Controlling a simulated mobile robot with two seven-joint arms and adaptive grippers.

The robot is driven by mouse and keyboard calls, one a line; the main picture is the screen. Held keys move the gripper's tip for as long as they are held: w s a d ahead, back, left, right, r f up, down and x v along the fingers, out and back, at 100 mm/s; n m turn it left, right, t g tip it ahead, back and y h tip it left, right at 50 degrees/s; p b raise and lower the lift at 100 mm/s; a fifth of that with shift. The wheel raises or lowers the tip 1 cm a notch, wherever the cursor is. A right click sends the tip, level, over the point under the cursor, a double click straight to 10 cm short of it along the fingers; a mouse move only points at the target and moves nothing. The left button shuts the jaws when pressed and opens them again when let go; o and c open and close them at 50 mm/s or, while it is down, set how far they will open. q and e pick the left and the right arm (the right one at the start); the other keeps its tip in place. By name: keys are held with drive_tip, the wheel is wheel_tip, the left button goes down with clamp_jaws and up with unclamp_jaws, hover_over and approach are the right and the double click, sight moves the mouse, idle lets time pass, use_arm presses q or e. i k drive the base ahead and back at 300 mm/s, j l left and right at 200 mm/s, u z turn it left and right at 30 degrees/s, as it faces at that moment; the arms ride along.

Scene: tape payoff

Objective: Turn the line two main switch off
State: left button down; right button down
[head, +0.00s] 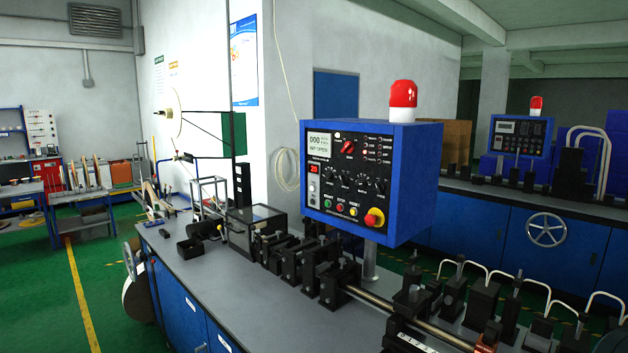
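A blue control box (420,185) stands on a post above the near machine bench, with a red and white beacon (403,95) on top. Its dark front panel has a red rotary switch (348,147) near the top middle; its exact setting is too small to tell. Below are several black knobs, a small red display (314,169), a row of small buttons and a red mushroom button (374,218) on yellow. A second blue control box (521,137) with a beacon stands farther back at right. I cannot read which box is line two. Neither gripper shows.
The grey bench (200,285) carries several black roller blocks and a metal rod in front of the near box. A dark, clear-sided case (256,230) stands to its left. Green floor (50,290) is open at left. Another blue bench (555,255) with a handwheel stands behind.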

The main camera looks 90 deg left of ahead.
sight(348, 147)
drive_tip(key=u, duration=2.7)
drive_tip(key=i+l, duration=0.05)
